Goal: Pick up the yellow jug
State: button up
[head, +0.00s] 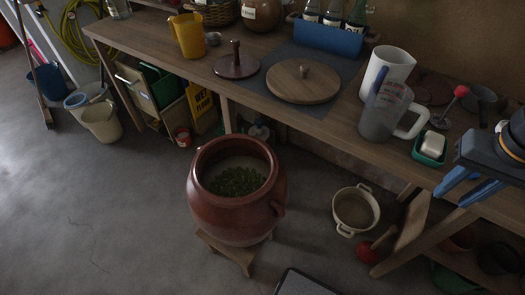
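The yellow jug (188,36) stands upright on the wooden bench at the upper left of the head view, close to the bench's front edge. My gripper (449,199) is at the right edge of the view, far from the jug. Its two blue fingers point down and left with a gap between them. It is open, and I see nothing held between the fingers. The gripper's body is partly cut off by the picture's edge.
On the bench (140,38) are a round dark lid (229,68) right of the jug, a wooden lid (291,88), a blue bottle crate (325,38) and a clear measuring jug (378,118). A brown clay pot (237,213) stands in front, with grey floor to its left.

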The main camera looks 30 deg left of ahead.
aim_at(187, 28)
jog(key=k, duration=0.5)
jog(key=u, duration=0.3)
jog(key=i, duration=0.4)
jog(key=u, duration=1.55)
